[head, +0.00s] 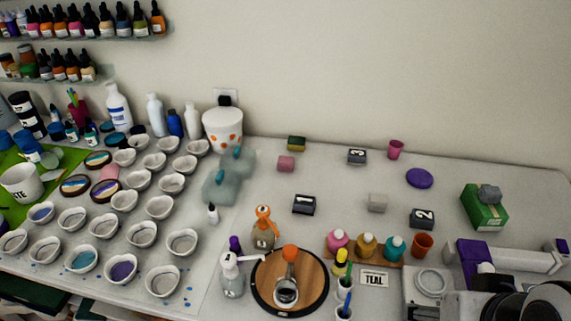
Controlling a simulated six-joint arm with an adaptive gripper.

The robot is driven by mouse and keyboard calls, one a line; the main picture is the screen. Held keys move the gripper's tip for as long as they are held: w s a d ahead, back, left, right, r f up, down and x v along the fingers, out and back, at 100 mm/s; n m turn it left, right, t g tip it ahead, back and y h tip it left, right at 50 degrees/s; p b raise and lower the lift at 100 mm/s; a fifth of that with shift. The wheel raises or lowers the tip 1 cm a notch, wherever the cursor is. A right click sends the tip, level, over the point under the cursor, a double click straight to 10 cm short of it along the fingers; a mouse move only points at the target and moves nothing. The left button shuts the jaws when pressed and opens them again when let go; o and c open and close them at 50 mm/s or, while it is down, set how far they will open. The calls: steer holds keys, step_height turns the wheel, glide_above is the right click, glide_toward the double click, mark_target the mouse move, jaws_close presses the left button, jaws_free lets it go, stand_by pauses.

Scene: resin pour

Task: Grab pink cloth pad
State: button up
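A small pink pad (286,164) lies on the light table toward the back, left of the middle, just in front of a yellow and green sponge. It looks like a soft block with rounded edges, and nothing covers it. Parts of my arm show at the lower right, white with purple caps, well away from the pad. I make out no gripper fingers there. Nothing touches the pad.
Bottles and a round wooden board (262,282) are in front. Several bowls fill the left.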

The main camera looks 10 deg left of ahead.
steer(key=shift+w, duration=0.15)
steer(key=w+a+r+n+t+y, duration=0.1)
steer(key=w+a+r+y, duration=0.15)
steer(key=w+a, duration=0.5)
steer(key=w+a+r+n+t+y, duration=0.1)
steer(key=w+a+r, duration=0.25)
steer(key=w, duration=0.75)
steer(key=m+t, duration=0.1)
steer(key=t, duration=0.3)
glide_above(282, 165)
steer(key=s+d, duration=0.5)
steer(key=s, duration=0.4)
step_height(282, 165, down, 10)
steer(key=w+a+f+h, duration=0.1)
steer(key=f, duration=0.2)
steer(key=w+a+f+h, duration=0.1)
steer(key=a+f, duration=0.1)
steer(key=f, duration=0.2)
steer(key=w+a+f+h, duration=0.1)
steer(key=f, duration=0.3)
steer(key=shift+w+a+m+t, duration=0.3)
steer(key=shift+w+a+m, duration=0.05)
steer(key=shift+m, duration=0.05)
steer(key=shift+a+f+h, duration=0.15)
steer(key=shift+f+h, duration=0.1)
steer(key=shift+f, duration=0.55)
steer(key=shift+x, duration=1.25)
